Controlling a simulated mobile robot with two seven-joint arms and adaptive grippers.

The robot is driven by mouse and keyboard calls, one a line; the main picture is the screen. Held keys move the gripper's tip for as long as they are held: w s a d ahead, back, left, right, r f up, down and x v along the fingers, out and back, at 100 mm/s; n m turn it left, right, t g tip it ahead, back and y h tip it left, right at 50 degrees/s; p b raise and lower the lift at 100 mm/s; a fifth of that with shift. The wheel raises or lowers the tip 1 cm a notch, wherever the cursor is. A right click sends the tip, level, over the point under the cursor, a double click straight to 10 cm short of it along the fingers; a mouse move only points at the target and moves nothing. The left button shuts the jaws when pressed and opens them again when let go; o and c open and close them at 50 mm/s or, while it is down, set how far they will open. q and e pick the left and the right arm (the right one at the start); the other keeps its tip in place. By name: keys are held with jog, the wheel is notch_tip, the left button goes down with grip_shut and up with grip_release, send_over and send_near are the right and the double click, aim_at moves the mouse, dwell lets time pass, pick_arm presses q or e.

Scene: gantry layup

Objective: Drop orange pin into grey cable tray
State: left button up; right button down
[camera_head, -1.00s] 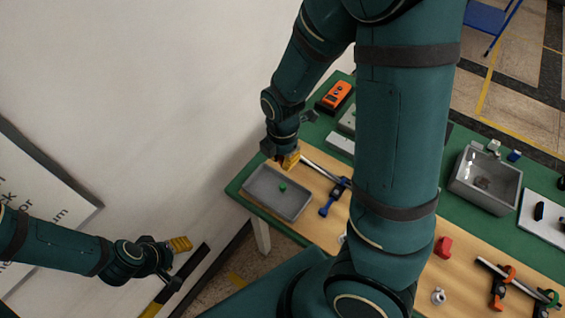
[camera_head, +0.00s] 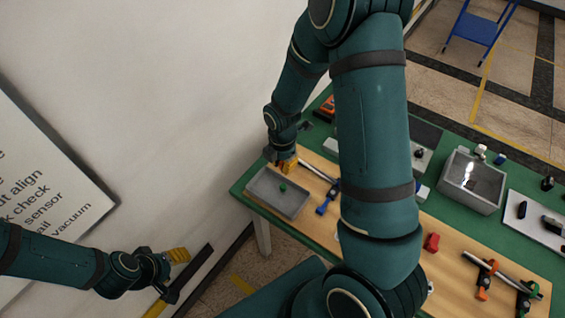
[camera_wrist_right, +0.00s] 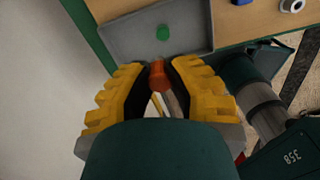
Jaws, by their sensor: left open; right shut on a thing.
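The grey cable tray (camera_head: 263,193) lies at the near left corner of the bench, with a small green piece (camera_head: 283,187) inside. The tray (camera_wrist_right: 130,38) and green piece (camera_wrist_right: 163,33) also show in the right wrist view. My right gripper (camera_head: 286,164) is at the tray's far edge; in its wrist view it is shut on the orange pin (camera_wrist_right: 157,75), held between the yellow fingers beside the tray's edge. The pin's lower part is partly hidden by the fingers. Its height above the tray cannot be told. My left gripper (camera_head: 178,256) is open and empty, off the bench by the wall.
The wall stands close on the left. My right arm hides the bench's middle.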

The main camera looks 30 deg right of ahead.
jog(key=shift+f, duration=0.35)
jog(key=shift+w+f+b, duration=0.1)
jog(key=shift+f+b, duration=2.05)
jog(key=shift+f, duration=0.8)
jog(key=c, duration=0.9)
grip_release()
jog(key=shift+r, duration=0.1)
